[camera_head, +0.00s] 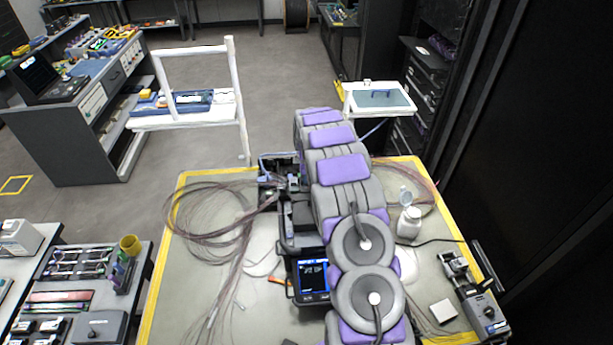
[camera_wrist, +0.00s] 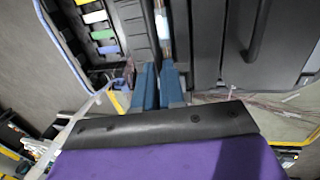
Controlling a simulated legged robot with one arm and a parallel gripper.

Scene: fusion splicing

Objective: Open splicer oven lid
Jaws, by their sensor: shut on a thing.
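The splicer (camera_head: 307,272) stands on the mat with its lit screen facing up, partly hidden by my arm. In the wrist view its dark body (camera_wrist: 207,35) fills the top, with a ridged black panel (camera_wrist: 134,30) left of centre. I cannot tell for sure which part is the oven lid, or how far it stands open. My gripper (camera_wrist: 159,68) has blue fingers close together at the splicer, shut on a thin strand (camera_wrist: 161,25) that runs up between them. The exact contact is hard to see. In the head view my arm hides the fingertips.
Loose fibre coils (camera_head: 205,215) lie on the yellow-edged mat (camera_head: 185,305) left of the splicer. A white bottle (camera_head: 409,222) and a small device (camera_head: 482,308) stand at the right. Coloured holders (camera_wrist: 96,17) sit in a tray beside the splicer.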

